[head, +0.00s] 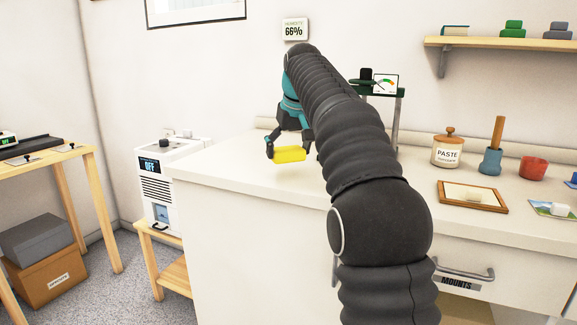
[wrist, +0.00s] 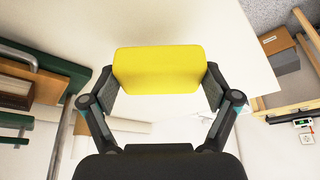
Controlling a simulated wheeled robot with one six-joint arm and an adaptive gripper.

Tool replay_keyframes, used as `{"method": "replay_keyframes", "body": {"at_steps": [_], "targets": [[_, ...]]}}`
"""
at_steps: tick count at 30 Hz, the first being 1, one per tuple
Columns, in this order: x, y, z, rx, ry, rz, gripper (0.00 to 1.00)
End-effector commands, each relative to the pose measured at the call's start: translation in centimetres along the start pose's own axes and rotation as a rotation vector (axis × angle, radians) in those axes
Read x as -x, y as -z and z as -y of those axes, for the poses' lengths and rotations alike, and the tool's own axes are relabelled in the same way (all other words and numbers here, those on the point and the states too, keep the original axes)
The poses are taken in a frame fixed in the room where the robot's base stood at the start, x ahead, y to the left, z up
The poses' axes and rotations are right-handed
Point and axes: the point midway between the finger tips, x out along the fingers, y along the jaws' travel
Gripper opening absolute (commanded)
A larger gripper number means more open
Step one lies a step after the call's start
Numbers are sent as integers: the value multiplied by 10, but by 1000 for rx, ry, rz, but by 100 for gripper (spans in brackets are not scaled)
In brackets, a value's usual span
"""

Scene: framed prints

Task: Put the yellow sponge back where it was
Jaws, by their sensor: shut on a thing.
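My gripper (head: 292,150) is shut on the yellow sponge (head: 289,155), near the left end of the white counter (head: 245,180). In the wrist view the sponge (wrist: 158,70) sits between the two fingers, with the white counter top behind it. In the head view the sponge appears at or a little above the counter top; I cannot tell whether it touches. My arm hides part of the counter behind it.
A paste jar (head: 448,149), a blue pot (head: 491,161), a red cup (head: 533,168) and a wooden frame (head: 472,196) occupy the right. A white machine marked OFF (head: 156,190) stands left of the counter.

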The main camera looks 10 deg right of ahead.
Motion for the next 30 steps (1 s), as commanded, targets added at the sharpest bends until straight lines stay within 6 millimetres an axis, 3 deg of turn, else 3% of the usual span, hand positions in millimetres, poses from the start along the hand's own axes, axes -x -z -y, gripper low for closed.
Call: {"method": "replay_keyframes", "body": {"at_steps": [9,21,22,23,30], "targets": [[-36,-16,0,-1,1,3,55],[-39,-17,0,-1,0,1,55],[-39,-17,0,0,0,1,90],[-39,-16,0,0,0,1,97],[-39,-16,0,0,0,1,100]]}}
